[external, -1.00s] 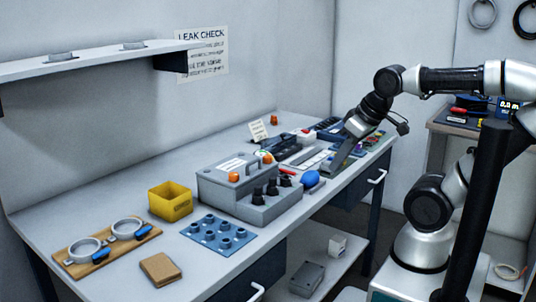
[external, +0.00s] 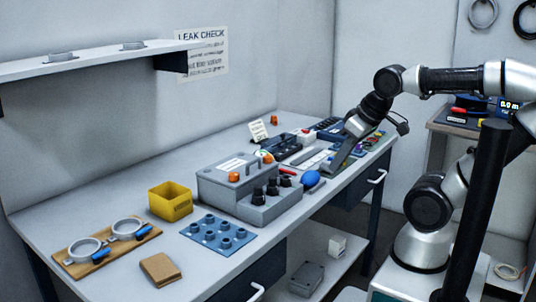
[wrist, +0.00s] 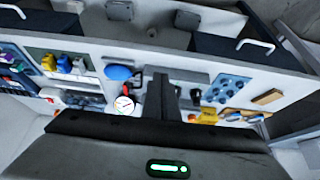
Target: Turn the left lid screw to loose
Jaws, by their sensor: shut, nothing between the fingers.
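The grey box (external: 222,183) stands mid-bench with its lid on. Whether either is tight or loose is too small to tell. My gripper (external: 332,170) points down over the right part of the bench, well to the right of the box and apart from both screws. Its shut, empty fingers also show in the wrist view (wrist: 160,95), where they and the hand hide part of the bench.
A yellow bin (external: 170,201), a blue mat (external: 217,238) with several fittings and a wooden board (external: 75,266) with two rings lie left. A shelf (external: 100,64) overhangs the back left.

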